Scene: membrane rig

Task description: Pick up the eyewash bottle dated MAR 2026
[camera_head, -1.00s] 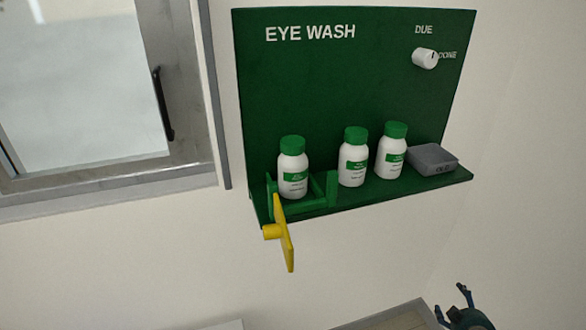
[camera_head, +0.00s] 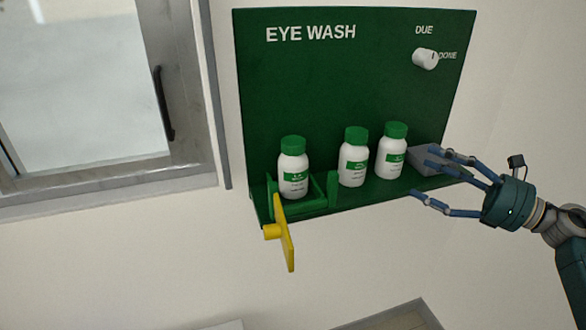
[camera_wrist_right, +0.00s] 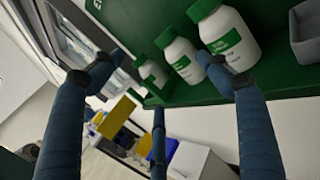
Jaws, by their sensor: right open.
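Three white bottles with green caps and green labels stand upright on the green eyewash shelf (camera_head: 400,190). The left bottle (camera_head: 293,170) sits in a green holder (camera_head: 331,188); the middle bottle (camera_head: 353,158) and the right bottle (camera_head: 392,152) stand free beside each other. Their dates are too small to read, so I cannot tell which says MAR 2026. My right gripper (camera_head: 428,171) is open and empty, at the shelf's right end, right of the right bottle. In the right wrist view the right bottle (camera_wrist_right: 228,38) is nearest, beyond the spread fingers. My left gripper is not in view.
A grey box (camera_head: 424,160) sits at the shelf's right end, partly behind my fingers. A yellow flap (camera_head: 286,235) hangs at the shelf's left front. A white knob (camera_head: 425,58) is on the panel. A window (camera_head: 85,85) is at left.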

